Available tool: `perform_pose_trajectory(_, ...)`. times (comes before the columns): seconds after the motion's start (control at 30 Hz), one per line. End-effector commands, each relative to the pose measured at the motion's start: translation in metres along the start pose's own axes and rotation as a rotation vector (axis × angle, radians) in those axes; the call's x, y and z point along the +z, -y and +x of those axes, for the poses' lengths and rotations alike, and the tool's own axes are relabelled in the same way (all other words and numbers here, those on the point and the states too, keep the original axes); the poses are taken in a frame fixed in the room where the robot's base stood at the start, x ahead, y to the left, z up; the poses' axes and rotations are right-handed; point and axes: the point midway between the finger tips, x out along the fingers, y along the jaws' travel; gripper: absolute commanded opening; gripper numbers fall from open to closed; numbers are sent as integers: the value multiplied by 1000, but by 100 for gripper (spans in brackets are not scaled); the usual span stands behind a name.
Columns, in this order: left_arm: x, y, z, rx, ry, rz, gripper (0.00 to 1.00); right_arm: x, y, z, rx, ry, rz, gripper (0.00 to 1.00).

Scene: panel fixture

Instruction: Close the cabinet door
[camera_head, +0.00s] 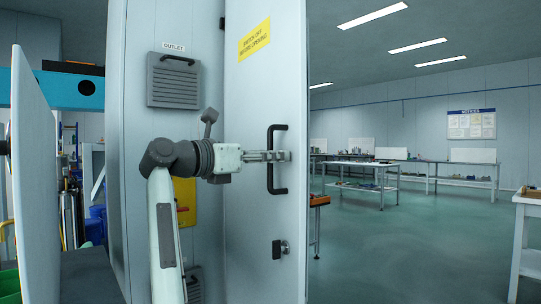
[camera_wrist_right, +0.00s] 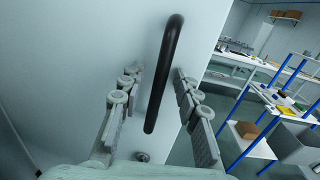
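The cabinet door (camera_head: 262,90) is a tall pale panel with a yellow warning label. It stands at an angle to the grey panel (camera_head: 170,25) that carries the outlet vent. A black bar handle (camera_head: 277,160) is on the door, with a small dark latch (camera_head: 280,249) below it. My right gripper (camera_head: 284,156) is at the middle of the handle. In the right wrist view the handle (camera_wrist_right: 165,75) runs between the two fingers, which stand apart on either side with visible gaps. My left gripper is not in view.
A pale upright panel (camera_head: 35,180) stands close at the far left. A yellow plate (camera_head: 185,200) is partly hidden behind my right arm. Workbenches (camera_head: 365,165) stand at the back right, and a white table (camera_head: 528,205) at the right edge.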

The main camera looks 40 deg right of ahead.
Motion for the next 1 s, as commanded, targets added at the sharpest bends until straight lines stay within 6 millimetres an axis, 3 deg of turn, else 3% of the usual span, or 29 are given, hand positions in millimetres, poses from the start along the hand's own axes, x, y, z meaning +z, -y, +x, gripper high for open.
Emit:
perform_pose_trajectory(0.27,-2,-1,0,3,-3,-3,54,0,0,2,0,0,-1,32)
perform_pose_trajectory(0.53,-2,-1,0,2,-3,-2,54,0,0,2,0,0,-1,0)
perform_pose_trajectory(1.0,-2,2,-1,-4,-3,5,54,0,0,3,2,-1,-1,0)
